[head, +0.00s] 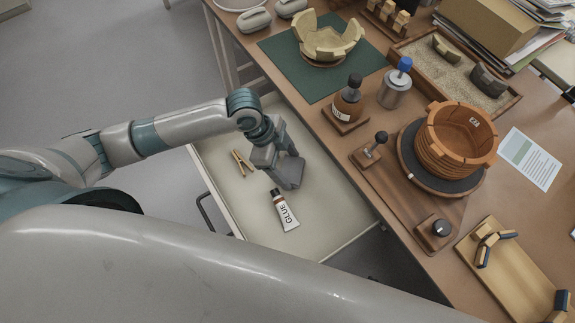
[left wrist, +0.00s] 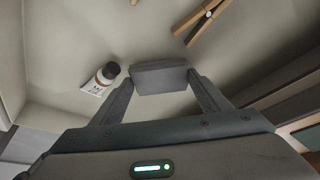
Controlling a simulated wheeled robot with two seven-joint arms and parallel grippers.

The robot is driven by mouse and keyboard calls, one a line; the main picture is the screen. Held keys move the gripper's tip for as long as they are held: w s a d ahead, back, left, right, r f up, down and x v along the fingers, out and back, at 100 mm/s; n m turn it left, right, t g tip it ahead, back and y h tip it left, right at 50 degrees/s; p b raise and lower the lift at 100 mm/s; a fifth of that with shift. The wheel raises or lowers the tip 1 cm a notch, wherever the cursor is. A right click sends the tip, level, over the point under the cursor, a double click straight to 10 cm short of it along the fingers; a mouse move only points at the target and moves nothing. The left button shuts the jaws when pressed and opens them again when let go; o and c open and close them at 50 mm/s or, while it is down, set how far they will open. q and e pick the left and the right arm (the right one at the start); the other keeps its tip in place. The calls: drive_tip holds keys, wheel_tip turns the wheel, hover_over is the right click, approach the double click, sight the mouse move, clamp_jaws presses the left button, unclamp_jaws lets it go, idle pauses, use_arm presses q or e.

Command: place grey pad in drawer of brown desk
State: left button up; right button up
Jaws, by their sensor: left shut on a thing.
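The grey pad (head: 291,172) is a small dark grey block held between the fingers of my left gripper (head: 279,165). In the left wrist view the pad (left wrist: 160,78) sits between the two fingertips (left wrist: 161,84), over the drawer's pale floor. The open drawer (head: 327,209) extends from the brown desk (head: 415,225), and my left gripper is over its inside. I cannot tell whether the pad touches the drawer floor. My right gripper is not in view.
A glue tube (head: 285,210) and a wooden clothespin (head: 242,162) lie in the drawer on either side of my left gripper. The drawer's right part is clear. On the desk stand a brown bottle (head: 348,102) and a terracotta pot (head: 455,140).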

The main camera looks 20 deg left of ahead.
use_arm(q)
drive_tip(key=shift+f, duration=0.45)
drive_tip(key=shift+f, duration=0.15)
drive_tip(key=o, duration=1.1)
drive_tip(key=shift+o, duration=0.2)
drive_tip(key=shift+r, duration=0.2)
drive_tip(key=v, duration=1.2)
